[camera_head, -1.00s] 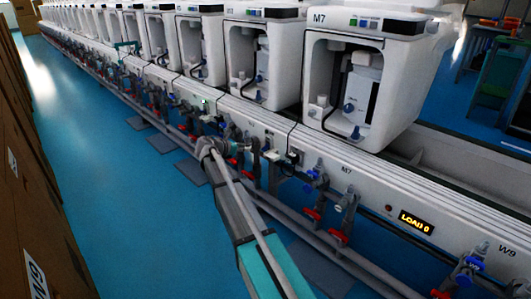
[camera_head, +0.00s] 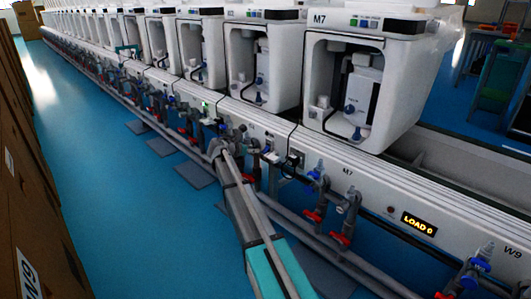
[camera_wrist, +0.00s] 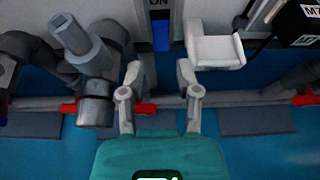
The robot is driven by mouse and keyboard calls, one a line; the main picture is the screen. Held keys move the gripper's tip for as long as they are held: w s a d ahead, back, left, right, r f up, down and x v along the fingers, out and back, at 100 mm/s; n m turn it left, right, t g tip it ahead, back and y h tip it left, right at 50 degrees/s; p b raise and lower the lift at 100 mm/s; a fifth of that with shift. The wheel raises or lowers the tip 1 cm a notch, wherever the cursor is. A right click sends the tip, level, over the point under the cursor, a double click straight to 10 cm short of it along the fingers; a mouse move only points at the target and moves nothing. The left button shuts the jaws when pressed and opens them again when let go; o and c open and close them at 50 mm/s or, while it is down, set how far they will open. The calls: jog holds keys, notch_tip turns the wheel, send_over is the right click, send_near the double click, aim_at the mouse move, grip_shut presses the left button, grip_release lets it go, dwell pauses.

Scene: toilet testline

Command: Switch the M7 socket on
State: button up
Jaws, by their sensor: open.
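In the wrist view a narrow grey switch plate marked ON holds a blue rocker (camera_wrist: 160,35) at the top centre. Which way the rocker is pressed I cannot tell. A white block (camera_wrist: 214,50) sticks out just right of it. A black box labelled M7 (camera_wrist: 300,22) is at the upper right corner. My gripper (camera_wrist: 159,72) is open and empty, its fingertips below the rocker, one to each side of it. In the head view my gripper (camera_head: 228,143) is at the rail, left of the white block (camera_head: 270,155); the rocker is too small to make out there.
Grey pipes and valves (camera_wrist: 92,60) are close left of my gripper in the wrist view. Red-handled valves (camera_head: 312,216) line the rail below. The toilet unit M7 (camera_head: 335,45) stands above the rail. Blue floor on the left is clear beside the cardboard boxes (camera_head: 20,190).

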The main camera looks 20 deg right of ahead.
aim_at(266, 149)
jog(key=b+x, duration=0.2)
jog(key=x, duration=0.6)
jog(key=shift+d+b, duration=0.1)
jog(key=shift+b, duration=0.25)
grip_shut()
